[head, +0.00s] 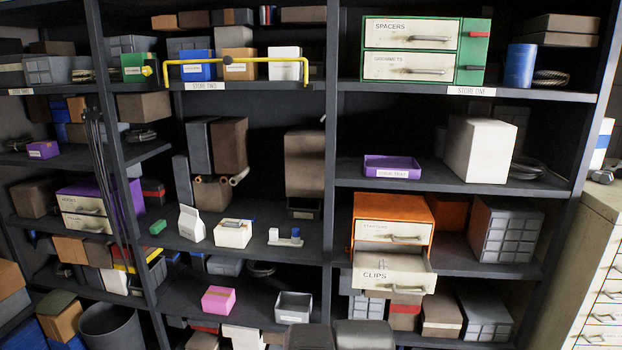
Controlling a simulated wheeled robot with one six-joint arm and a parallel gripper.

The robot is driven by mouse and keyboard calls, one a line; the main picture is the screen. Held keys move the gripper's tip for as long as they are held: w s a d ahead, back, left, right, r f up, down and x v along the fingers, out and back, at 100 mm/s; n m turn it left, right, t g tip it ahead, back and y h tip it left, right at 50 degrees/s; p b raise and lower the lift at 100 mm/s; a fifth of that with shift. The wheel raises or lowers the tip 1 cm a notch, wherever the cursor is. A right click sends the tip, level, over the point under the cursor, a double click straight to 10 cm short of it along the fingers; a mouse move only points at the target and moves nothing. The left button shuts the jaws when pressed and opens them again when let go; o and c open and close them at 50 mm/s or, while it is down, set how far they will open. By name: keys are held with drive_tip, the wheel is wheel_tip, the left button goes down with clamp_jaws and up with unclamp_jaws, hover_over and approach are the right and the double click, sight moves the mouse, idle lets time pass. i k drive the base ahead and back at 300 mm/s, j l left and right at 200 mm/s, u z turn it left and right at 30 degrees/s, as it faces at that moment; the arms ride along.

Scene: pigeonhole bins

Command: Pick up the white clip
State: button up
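An orange drawer cabinet (432,212) stands on the middle shelf at the right. Its lower drawer, labelled CLIPS (377,277), is pulled out, and its upper drawer (393,234) is closed. I cannot make out a white clip in the open drawer or elsewhere; the drawer's inside is only partly seen and too small to read. Two dark grey rounded blocks (336,337) at the bottom edge look like part of my arm or gripper, below and left of the open drawer. Fingertips cannot be made out.
A yellow bar (235,62) crosses the upper middle bay. A purple tray (392,167) and white box (480,150) sit above the orange cabinet. A grey multi-drawer unit (506,230) stands right of it. A grey bin (293,307) is lower left. Open space lies before the drawer.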

sight(383, 263)
drive_tip(key=l, duration=0.3)
drive_tip(key=i+l+u, duration=0.1)
drive_tip(key=i+l, duration=0.25)
drive_tip(key=i, duration=0.15)
drive_tip(key=i+l+u, duration=0.15)
drive_tip(key=i+l, duration=0.25)
drive_tip(key=i, duration=0.1)
